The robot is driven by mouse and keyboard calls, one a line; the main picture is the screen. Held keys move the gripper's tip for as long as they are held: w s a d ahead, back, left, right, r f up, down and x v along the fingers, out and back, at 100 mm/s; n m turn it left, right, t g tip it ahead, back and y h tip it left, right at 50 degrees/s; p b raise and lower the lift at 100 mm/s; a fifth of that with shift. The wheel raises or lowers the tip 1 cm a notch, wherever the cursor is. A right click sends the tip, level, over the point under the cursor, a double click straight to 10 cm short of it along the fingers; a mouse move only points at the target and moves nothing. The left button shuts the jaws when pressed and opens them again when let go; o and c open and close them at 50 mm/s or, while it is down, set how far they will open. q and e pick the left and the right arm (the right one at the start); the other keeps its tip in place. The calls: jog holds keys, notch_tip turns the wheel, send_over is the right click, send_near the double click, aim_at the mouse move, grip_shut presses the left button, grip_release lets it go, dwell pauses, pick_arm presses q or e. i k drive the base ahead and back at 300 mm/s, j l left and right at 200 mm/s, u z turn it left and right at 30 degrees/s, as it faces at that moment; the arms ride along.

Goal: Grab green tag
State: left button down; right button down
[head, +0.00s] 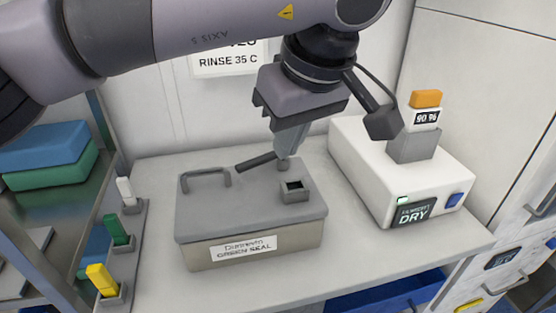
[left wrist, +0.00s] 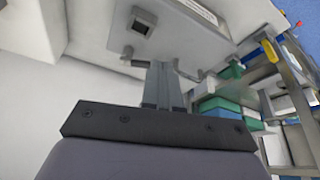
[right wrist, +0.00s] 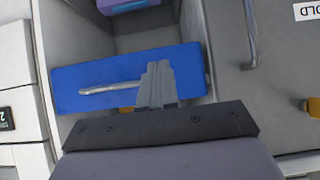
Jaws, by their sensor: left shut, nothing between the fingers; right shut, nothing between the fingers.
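The green tag (head: 117,232) stands upright in a grey holder on the left part of the counter, between a white tag (head: 125,191) and a yellow tag (head: 102,280). A small green piece in the left wrist view (left wrist: 232,69) looks like the same tag. My left gripper (head: 284,163) is shut and empty, pointing down over the lid of the grey box (head: 245,213), to the right of the green tag and apart from it. Its closed fingers also show in the left wrist view (left wrist: 161,72). My right gripper (right wrist: 158,68) is shut and empty, in front of a blue drawer or bin (right wrist: 125,78).
The box lid has a handle (head: 205,175), a dark lever (head: 256,162) and a small square socket (head: 294,194). A white DRY device (head: 400,180) with an orange-topped tag stands right. A shelf with blue and green stacks (head: 45,148) is left.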

aim_at(112, 221)
jog(key=k, duration=1)
